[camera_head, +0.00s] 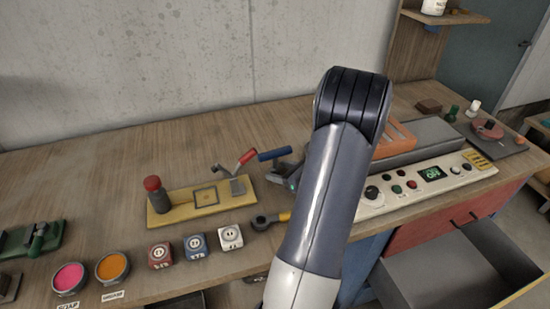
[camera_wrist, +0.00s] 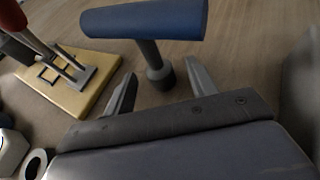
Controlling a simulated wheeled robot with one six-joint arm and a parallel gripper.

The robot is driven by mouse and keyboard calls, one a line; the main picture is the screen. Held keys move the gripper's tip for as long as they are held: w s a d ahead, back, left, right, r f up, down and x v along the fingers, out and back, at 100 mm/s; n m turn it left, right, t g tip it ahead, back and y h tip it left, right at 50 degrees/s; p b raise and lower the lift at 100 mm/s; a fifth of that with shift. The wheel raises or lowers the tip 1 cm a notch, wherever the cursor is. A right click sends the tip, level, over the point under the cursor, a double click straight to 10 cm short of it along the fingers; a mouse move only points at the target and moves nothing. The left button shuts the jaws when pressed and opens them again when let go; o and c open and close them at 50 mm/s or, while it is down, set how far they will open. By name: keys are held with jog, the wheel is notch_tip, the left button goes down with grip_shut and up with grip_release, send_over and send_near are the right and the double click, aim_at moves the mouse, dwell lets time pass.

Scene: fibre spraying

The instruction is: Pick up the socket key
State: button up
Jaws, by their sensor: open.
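The socket key appears to be the T-shaped tool with a blue crossbar handle (camera_wrist: 145,20), a dark shaft and a round socket foot, upright on the wooden bench. In the head view its blue handle (camera_head: 275,154) shows just left of my arm; its lower part is mostly hidden. My gripper (camera_wrist: 160,68) is open, with one finger on each side of the shaft and foot in the wrist view. The jaws look empty; I cannot tell whether the shaft is fully between them. In the head view my arm mostly hides the gripper.
A yellow board (camera_head: 208,197) with a red-handled clamp (camera_head: 247,157) is close left of the key. A ratchet-like tool (camera_head: 268,220) and several labelled cubes (camera_head: 196,245) lie in front. A control panel (camera_head: 425,183) is at right. A drawer (camera_head: 460,270) is open below.

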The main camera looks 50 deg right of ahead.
jog(key=shift+w+f, duration=0.15)
jog(key=shift+w, duration=0.3)
jog(key=c, duration=1)
grip_shut()
